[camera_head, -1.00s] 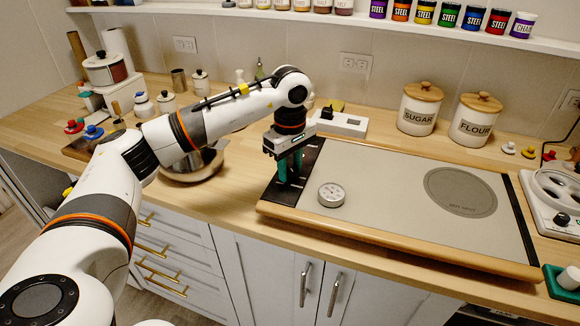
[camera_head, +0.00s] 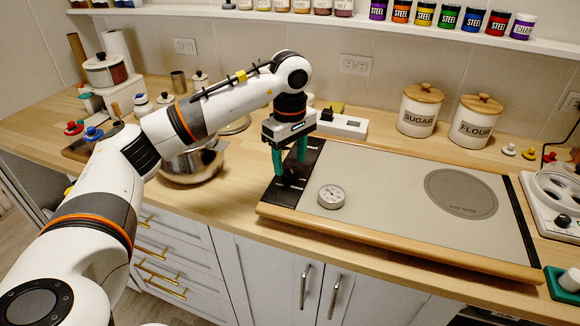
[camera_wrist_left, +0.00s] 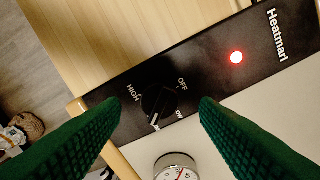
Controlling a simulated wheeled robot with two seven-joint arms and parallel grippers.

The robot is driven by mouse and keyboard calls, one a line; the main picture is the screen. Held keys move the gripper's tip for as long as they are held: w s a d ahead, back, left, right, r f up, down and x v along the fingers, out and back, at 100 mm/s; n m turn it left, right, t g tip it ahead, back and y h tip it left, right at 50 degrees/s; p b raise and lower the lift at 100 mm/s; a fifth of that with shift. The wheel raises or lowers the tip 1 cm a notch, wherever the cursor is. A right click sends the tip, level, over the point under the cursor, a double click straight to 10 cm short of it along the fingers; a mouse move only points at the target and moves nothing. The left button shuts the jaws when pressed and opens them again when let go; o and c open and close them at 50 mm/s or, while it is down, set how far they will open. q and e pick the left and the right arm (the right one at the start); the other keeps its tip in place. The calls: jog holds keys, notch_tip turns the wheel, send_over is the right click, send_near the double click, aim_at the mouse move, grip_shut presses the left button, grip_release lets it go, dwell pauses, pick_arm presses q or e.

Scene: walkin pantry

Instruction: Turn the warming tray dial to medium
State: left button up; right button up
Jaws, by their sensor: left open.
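The warming tray (camera_head: 400,185) lies on the counter, with a black control strip (camera_head: 283,192) along its left end. In the left wrist view, the black dial (camera_wrist_left: 158,100) sits on that strip. Its white pointer line is toward the lower edge, away from HIGH and OFF, at a small label I cannot read clearly. In the head view the dial (camera_head: 290,180) is a dark knob just below the fingers. My left gripper (camera_head: 290,163) is open, with green fingers above and to either side of the dial, apart from it. My right gripper is not in view.
A red light (camera_wrist_left: 236,57) glows on the strip. A round thermometer (camera_head: 331,196) rests on the tray near the strip. A metal pot (camera_head: 192,168) stands left of the tray. Sugar (camera_head: 419,110) and flour (camera_head: 474,122) canisters and a white power block (camera_head: 341,123) stand behind it.

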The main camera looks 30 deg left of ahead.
aim_at(290, 169)
pick_arm(q)
notch_tip(290, 169, up, 9)
